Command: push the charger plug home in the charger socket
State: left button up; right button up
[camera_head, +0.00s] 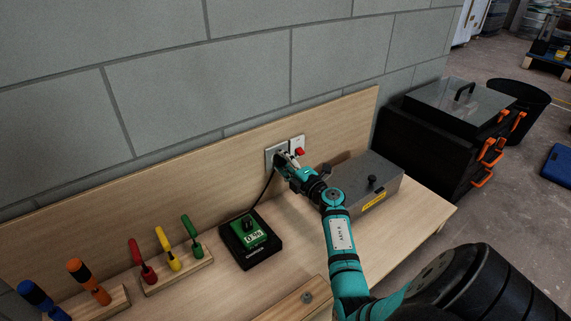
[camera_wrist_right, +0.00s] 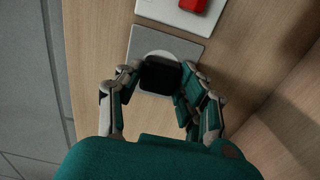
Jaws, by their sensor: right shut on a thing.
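My right gripper (camera_head: 284,160) reaches up to the wooden back panel in the head view. In the right wrist view the right gripper (camera_wrist_right: 158,90) is shut on the black charger plug (camera_wrist_right: 162,73), with a finger on either side. The plug is in front of the round recess of the grey charger socket (camera_wrist_right: 190,47). In the head view the socket (camera_head: 269,155) is partly covered by the gripper. How deep the plug sits cannot be told, as its front face is hidden. A dark cord (camera_head: 266,187) runs down from there to the charger (camera_head: 250,240). My left gripper is not in view.
A white plate with a red switch (camera_head: 299,151) is right of the socket. A grey box (camera_head: 370,182) stands on the bench to the right. Racks with coloured-handled tools (camera_head: 180,268) stand at the left. A wooden block (camera_head: 290,304) lies at the front.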

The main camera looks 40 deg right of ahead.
jog(key=shift+w, duration=0.1)
jog(key=o, duration=1.2)
jog(key=shift+c, duration=0.2)
jog(key=s, duration=0.7)
jog(key=shift+s+a, duration=0.2)
jog(key=shift+a, duration=0.2)
